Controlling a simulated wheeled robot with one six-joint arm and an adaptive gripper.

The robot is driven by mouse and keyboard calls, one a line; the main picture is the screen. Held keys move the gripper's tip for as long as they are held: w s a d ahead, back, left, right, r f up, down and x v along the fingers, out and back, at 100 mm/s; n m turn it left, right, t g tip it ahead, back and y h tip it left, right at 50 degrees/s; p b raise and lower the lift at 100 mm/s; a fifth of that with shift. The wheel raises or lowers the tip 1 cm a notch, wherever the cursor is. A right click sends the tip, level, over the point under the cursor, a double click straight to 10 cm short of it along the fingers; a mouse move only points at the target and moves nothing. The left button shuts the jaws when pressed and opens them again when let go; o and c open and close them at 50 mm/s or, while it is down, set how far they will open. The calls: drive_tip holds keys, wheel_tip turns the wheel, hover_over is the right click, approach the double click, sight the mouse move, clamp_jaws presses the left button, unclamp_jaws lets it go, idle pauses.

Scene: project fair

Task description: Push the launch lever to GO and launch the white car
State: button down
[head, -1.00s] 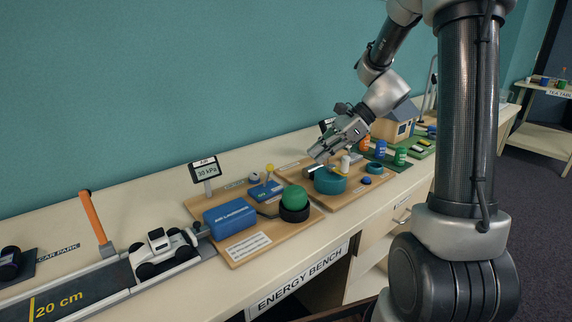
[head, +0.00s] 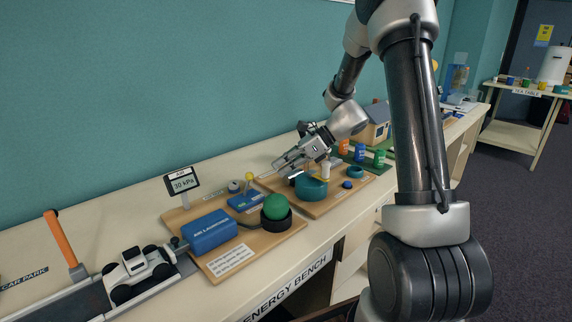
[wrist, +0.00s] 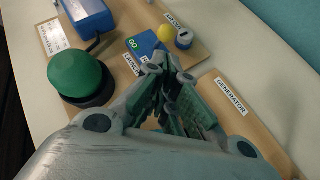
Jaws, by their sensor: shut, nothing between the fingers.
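The launch lever's yellow knob (head: 249,177) stands over a small blue box (head: 243,203) on the launcher board. In the wrist view the knob (wrist: 165,34) shows on the side of the blue box (wrist: 148,46) away from the green GO mark (wrist: 133,43). The white car (head: 137,270) sits on the track at lower left, at the nozzle of the blue air launcher (head: 209,231). My gripper (head: 277,164) is shut and empty, up and right of the knob in the head view and apart from it. In the wrist view its fingertips (wrist: 168,70) point towards the lever box.
A green dome pump (head: 276,207) stands right of the launcher. A gauge (head: 182,184) reads 30 kPa. An orange post (head: 60,238) rises beside the track. The generator board with a teal drum (head: 311,188) lies under my gripper.

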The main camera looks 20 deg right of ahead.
sight(247, 185)
drive_tip(key=x, duration=0.6)
drive_tip(key=shift+f, duration=0.1)
drive_tip(key=shift+a, duration=0.1)
drive_tip(key=shift+s+a+r, duration=0.1)
drive_tip(key=shift+a+r, duration=0.05)
drive_tip(key=shift+r, duration=0.1)
